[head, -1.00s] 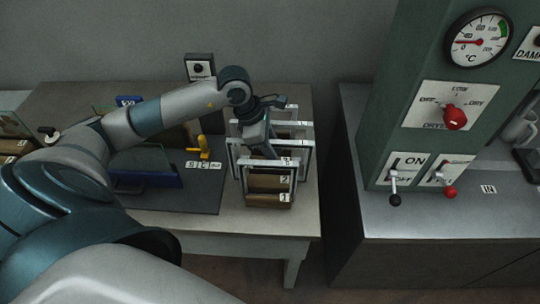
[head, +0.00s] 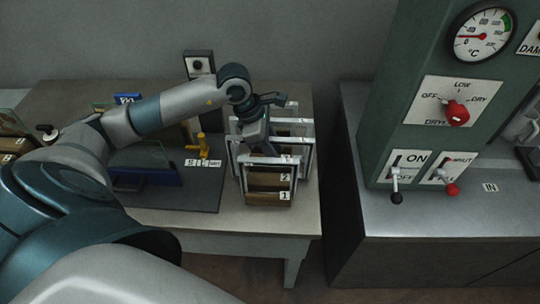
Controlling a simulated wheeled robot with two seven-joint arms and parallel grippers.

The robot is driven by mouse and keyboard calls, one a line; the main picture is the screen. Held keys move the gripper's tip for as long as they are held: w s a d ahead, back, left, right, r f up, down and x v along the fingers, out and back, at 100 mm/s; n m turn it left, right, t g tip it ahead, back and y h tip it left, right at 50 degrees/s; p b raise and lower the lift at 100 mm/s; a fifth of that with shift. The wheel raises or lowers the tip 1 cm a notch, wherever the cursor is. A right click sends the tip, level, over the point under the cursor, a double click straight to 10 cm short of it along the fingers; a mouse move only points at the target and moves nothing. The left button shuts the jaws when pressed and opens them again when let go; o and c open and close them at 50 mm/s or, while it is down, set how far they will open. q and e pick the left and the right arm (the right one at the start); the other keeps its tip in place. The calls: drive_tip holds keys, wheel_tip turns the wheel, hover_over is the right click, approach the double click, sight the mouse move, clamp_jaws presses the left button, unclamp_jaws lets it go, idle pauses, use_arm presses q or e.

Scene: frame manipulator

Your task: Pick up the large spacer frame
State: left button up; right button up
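Several silver metal frames stand upright in a wooden rack (head: 266,198) with numbered steps at the right end of the table. The front frame (head: 241,180) stands over the steps marked 1 and 2. A wider frame (head: 313,150) stands behind it. I cannot tell for certain which is the large spacer frame. My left gripper (head: 262,148) points down among the frames, just behind the front frame's top bar. Its fingertips are largely hidden, so I cannot tell its opening or whether it touches a frame. My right gripper is not in view.
Left of the rack, a dark mat (head: 205,200) holds a blue tray (head: 150,176) and a yellow clamp (head: 202,147). A small black-and-white box (head: 199,65) stands at the back. Across a gap, a green control panel (head: 420,60) stands on a metal bench (head: 440,215).

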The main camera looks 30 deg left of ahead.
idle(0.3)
use_arm(q)
clamp_jaws()
drive_tip(key=shift+r+p, duration=0.6)
drive_tip(key=shift+p, duration=0.25)
wheel_tip(320, 180, up, 9)
drive_tip(key=p, duration=0.3)
drive_tip(key=shift+r, duration=0.15)
